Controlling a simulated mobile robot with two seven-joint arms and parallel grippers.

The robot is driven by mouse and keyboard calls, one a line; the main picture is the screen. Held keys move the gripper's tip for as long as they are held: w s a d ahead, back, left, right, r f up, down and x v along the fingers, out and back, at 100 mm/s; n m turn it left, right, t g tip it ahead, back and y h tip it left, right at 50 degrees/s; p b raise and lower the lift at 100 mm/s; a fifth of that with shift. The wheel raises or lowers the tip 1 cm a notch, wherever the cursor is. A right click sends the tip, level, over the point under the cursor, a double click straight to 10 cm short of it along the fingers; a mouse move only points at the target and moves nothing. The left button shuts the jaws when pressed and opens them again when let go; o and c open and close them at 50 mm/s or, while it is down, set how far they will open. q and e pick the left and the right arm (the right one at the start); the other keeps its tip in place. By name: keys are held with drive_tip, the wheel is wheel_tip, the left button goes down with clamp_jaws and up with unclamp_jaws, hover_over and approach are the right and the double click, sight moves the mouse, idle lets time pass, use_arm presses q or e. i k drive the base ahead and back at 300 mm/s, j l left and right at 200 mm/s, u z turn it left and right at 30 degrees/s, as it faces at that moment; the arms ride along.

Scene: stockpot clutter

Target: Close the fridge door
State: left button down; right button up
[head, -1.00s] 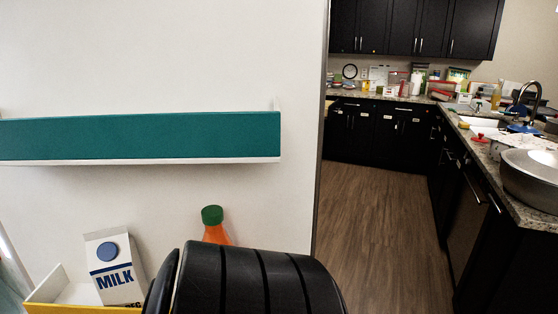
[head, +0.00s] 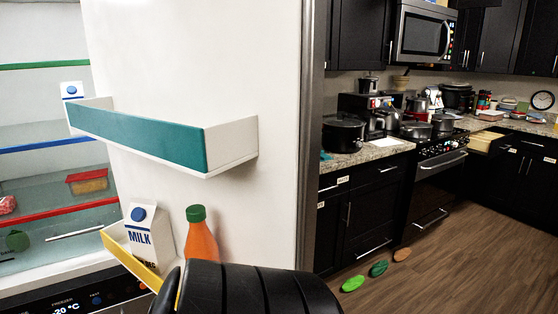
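The fridge door (head: 270,65) stands open, its white inner side facing me, with a teal-fronted shelf (head: 140,135) and a lower yellow-edged shelf (head: 130,258). A milk carton (head: 140,240) and an orange bottle with a green cap (head: 200,240) stand at the lower shelf. The fridge interior (head: 35,110) shows at the left, with several coloured shelf edges. A black ribbed part of my arm (head: 250,290) covers the bottom middle, in front of the lower door. Neither gripper shows, and whether my arm touches the door is hidden.
Right of the door are a black counter with a large pot (head: 343,135), a stove (head: 440,165) and a microwave (head: 425,35). A drawer (head: 485,142) beyond the stove stands open. Green and brown oval things (head: 378,268) lie on the wooden floor (head: 450,260), which is otherwise clear.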

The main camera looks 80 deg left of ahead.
sight(217, 106)
drive_tip(key=i+j+u, duration=0.15)
drive_tip(key=u, duration=0.25)
drive_tip(key=i+u, duration=0.3)
drive_tip(key=u, duration=0.15)
drive_tip(key=i+u, duration=0.25)
drive_tip(key=u, duration=0.15)
drive_tip(key=i+l+u, duration=0.1)
drive_tip(key=i+u, duration=0.15)
drive_tip(key=u, duration=0.2)
drive_tip(key=i+u, duration=0.1)
drive_tip(key=u, duration=0.3)
drive_tip(key=i+u, duration=0.15)
drive_tip(key=u, duration=0.3)
drive_tip(key=i+u, duration=0.1)
drive_tip(key=u, duration=0.3)
drive_tip(key=i+l+u, duration=0.1)
drive_tip(key=u, duration=0.35)
